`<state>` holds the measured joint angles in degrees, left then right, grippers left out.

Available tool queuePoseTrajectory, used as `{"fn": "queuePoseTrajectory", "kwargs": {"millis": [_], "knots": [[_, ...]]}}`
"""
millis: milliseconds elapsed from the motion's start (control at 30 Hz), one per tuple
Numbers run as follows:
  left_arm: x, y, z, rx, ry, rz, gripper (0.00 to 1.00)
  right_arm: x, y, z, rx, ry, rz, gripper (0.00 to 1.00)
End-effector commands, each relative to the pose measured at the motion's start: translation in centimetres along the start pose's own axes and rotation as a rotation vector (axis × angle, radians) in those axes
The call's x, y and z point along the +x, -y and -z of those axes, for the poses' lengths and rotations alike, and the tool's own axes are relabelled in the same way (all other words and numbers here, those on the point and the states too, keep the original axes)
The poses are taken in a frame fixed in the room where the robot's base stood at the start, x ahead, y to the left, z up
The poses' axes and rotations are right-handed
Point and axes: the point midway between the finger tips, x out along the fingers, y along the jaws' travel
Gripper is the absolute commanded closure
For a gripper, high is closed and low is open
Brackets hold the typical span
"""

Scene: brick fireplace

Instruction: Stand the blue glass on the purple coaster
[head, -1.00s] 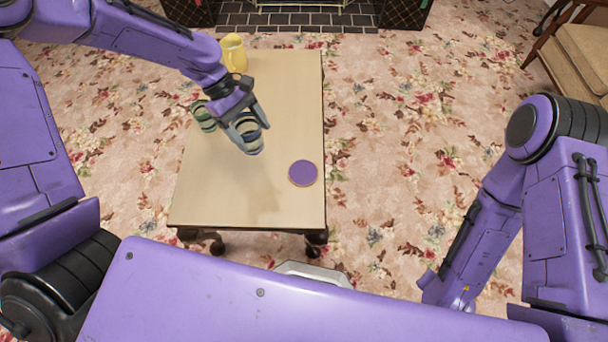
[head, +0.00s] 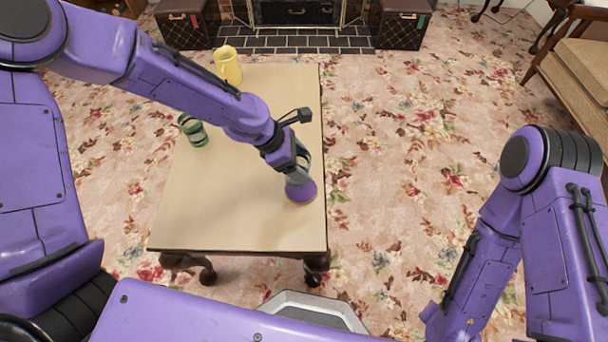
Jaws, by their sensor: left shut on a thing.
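The purple coaster (head: 302,195) lies on the right side of the wooden table (head: 220,215), near its right edge. My left gripper (head: 299,178) is over the coaster and shut on the blue glass (head: 303,160). The glass is mostly hidden behind the gripper and wrist, with only a small part showing. I cannot tell whether its base touches the coaster. My right gripper is not in view; only the right arm shows at the right.
An armchair (head: 575,60) is at the far right, and dark chests flank the fireplace.

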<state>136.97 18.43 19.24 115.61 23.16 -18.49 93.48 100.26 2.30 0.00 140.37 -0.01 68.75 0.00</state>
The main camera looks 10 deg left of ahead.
Motion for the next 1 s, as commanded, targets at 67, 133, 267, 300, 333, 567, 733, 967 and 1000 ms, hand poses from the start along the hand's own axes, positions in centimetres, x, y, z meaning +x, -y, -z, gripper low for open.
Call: {"fn": "queuePoseTrajectory", "kwargs": {"millis": [67, 133, 267, 300, 333, 567, 733, 967, 1000], "knots": [[1.0, 0.1, 0.0, 0.001, 0.000, 0.003, 0.64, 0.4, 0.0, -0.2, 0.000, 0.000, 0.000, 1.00], [2.3, 0.2, 0.3, -0.002, 0.000, 0.003, 0.64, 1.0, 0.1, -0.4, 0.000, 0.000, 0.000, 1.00], [4.0, 0.1, 1.5, -0.001, 0.001, 0.001, 0.64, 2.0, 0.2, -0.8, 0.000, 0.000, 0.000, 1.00], [4.0, 0.1, 1.5, 0.000, 0.001, 0.000, 0.64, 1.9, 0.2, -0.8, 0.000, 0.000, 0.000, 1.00], [3.9, 0.1, 1.4, 0.001, 0.001, 0.000, 0.64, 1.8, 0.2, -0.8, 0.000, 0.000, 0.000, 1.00], [3.9, 0.1, 1.5, 0.001, 0.000, 0.001, 0.64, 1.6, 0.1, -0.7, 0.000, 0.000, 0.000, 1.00], [4.0, 0.1, 1.6, 0.002, 0.000, 0.001, 0.02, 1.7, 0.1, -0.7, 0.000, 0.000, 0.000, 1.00], [3.9, 0.1, 1.5, 0.002, 0.000, 0.001, 0.02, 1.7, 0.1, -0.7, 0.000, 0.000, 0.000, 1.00], [3.7, 0.1, 1.4, 0.002, 0.000, 0.000, 0.02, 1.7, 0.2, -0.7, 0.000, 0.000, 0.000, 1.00]]}}
